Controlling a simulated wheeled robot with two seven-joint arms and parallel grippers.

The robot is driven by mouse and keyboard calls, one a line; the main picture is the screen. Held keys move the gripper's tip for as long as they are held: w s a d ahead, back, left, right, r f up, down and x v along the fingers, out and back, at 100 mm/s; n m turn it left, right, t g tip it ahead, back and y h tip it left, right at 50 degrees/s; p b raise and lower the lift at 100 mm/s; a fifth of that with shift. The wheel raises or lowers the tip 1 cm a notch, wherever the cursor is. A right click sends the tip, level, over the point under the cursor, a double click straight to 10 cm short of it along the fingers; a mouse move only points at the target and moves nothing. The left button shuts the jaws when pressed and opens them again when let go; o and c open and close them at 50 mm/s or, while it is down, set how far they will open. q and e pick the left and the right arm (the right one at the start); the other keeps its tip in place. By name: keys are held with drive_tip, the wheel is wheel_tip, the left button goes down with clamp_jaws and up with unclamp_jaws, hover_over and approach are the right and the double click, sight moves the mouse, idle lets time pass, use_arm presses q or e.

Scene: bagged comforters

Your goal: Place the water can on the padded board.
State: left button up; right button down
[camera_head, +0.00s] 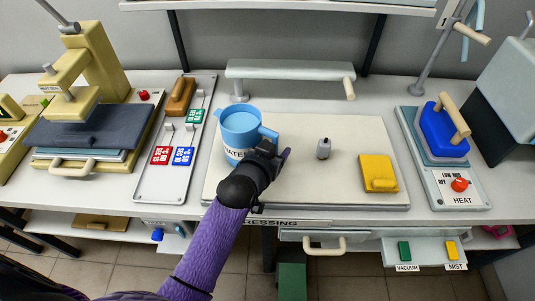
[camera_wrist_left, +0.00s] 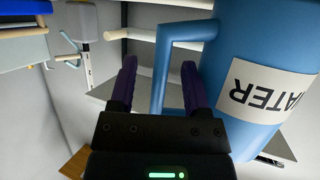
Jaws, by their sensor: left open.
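The blue water can (camera_head: 240,125), with a white WATER label, appears over the back left of the pale padded board (camera_head: 335,135). I cannot tell whether its base touches the board. My left gripper (camera_head: 276,149) is at its right side, by the handle. In the left wrist view, the gripper's two purple fingers (camera_wrist_left: 160,85) are open, with the handle (camera_wrist_left: 163,65) showing between them. The can's body (camera_wrist_left: 235,100) is close to one finger. The lower part of the can is partly hidden by my wrist in the head view. My right gripper is out of view.
A grey raised bar (camera_head: 285,69) is behind. A tray with coloured tags (camera_head: 150,190) lies left, and a HEAT station with a blue iron (camera_head: 440,135) lies right. The board's middle front is clear.

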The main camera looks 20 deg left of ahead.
use_arm(q)
drive_tip(key=p+v, duration=0.3)
drive_tip(key=v, duration=0.8)
drive_tip(key=shift+s+r+p, duration=0.2)
drive_tip(key=shift+p, duration=0.2)
